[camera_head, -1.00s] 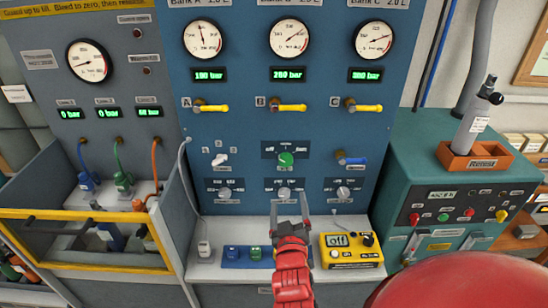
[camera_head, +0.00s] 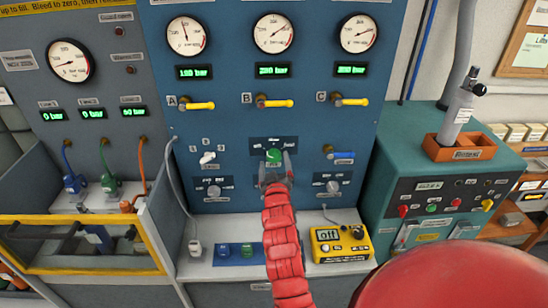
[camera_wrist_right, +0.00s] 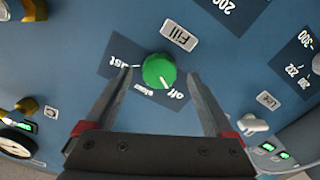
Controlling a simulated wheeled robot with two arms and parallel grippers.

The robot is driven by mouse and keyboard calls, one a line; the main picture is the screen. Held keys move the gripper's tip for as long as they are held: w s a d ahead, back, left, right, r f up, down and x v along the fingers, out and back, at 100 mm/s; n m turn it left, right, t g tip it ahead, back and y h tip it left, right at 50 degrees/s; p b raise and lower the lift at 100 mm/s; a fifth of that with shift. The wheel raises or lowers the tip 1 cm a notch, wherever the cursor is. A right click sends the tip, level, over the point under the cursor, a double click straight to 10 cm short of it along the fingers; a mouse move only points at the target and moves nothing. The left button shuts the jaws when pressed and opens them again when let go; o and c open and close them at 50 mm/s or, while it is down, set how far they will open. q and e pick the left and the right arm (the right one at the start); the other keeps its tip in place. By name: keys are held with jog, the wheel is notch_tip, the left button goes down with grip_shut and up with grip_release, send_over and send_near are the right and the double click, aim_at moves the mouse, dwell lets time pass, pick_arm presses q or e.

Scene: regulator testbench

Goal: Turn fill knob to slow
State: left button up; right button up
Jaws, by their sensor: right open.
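The fill knob (camera_head: 273,156) is a round green knob on the blue panel, below the middle gauge column. In the right wrist view the green knob (camera_wrist_right: 157,71) sits on a dark plate marked fast, slow and off, near a "Fill" label (camera_wrist_right: 179,37). Its white mark appears to point toward off. My right gripper (camera_head: 275,170) is open, just in front of and slightly below the knob. In the wrist view its fingertips (camera_wrist_right: 161,74) lie on either side of the knob with gaps; contact is not visible. My left gripper is not in view.
Grey lower knobs (camera_head: 333,187) flank my right gripper. A white switch (camera_head: 208,157) is to the left and a blue-handled valve (camera_head: 342,155) to the right. Yellow valve handles (camera_head: 275,103) are above. A yellow meter (camera_head: 340,243) stands on the ledge below.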

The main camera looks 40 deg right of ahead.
jog(key=shift+w+d+r, duration=0.1)
jog(key=shift+w+d, duration=0.2)
jog(key=shift+w, duration=0.25)
jog(key=c, duration=1.4)
jog(key=shift+f+m+b, duration=0.25)
jog(key=shift+m+b, duration=0.05)
jog(key=shift+b, duration=0.25)
jog(key=m+b, duration=0.6)
jog(key=b, duration=0.6)
jog(key=shift+f+m, duration=0.15)
jog(key=shift+m, duration=0.25)
jog(key=shift+m+b, duration=1.05)
jog(key=shift+m, duration=0.15)
jog(key=shift+r+m+b, duration=0.25)
jog(key=shift+m+b, duration=0.35)
jog(key=shift+m, duration=0.4)
